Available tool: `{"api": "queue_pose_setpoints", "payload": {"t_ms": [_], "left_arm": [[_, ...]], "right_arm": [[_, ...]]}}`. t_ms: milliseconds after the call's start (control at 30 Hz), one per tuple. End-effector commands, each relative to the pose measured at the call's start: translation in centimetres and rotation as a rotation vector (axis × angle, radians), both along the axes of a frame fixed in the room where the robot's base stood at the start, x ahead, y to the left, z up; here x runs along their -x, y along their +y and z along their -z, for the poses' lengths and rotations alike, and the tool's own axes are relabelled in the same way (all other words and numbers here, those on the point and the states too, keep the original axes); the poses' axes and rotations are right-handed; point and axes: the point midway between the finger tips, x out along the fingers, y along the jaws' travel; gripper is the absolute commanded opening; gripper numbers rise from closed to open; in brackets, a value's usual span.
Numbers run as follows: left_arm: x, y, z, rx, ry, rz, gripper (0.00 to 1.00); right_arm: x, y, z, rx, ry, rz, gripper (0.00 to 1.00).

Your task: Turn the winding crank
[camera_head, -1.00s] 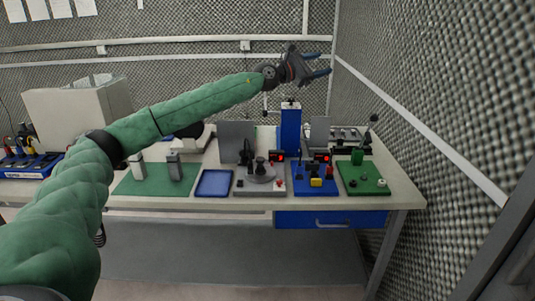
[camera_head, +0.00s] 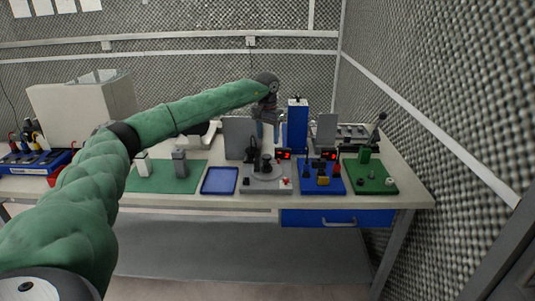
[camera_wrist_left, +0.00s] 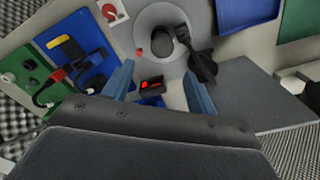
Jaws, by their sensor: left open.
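The grey station (camera_head: 279,188) on the bench carries a round disc with a black knob (camera_head: 266,163) and a black upright crank-like part (camera_head: 251,152). I cannot tell for sure which part is the winding crank. In the left wrist view the black knob (camera_wrist_left: 161,38) stands on the disc and the black crank-like part (camera_wrist_left: 203,68) lies beside it, near the right fingertip. My left gripper (camera_head: 267,131) points down above and behind the station; its blue fingers are apart and empty, also in the left wrist view (camera_wrist_left: 161,85). My right gripper is not in view.
A blue tray (camera_head: 219,181) and a green mat (camera_head: 155,187) lie left of the station. A blue board (camera_head: 316,188) with small parts and a green board (camera_head: 382,187) with a lever lie right. A tall blue column (camera_head: 297,122) stands close to my left gripper.

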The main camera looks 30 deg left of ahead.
Motion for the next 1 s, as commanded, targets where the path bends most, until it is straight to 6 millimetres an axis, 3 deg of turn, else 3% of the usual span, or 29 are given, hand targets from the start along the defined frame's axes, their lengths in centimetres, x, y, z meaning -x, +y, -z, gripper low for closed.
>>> {"api": "queue_pose_setpoints", "payload": {"t_ms": [133,367,1000], "left_arm": [[0.6,0.2,0.0,-0.012,0.029,0.144,0.58],[0.5,0.2,0.5,-0.011,0.027,0.202,0.58],[0.5,0.2,7.2,-0.01,0.026,0.199,0.58]], "right_arm": [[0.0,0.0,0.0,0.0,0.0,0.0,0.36],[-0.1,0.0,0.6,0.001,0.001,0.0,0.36],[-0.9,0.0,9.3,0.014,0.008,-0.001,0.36]]}}
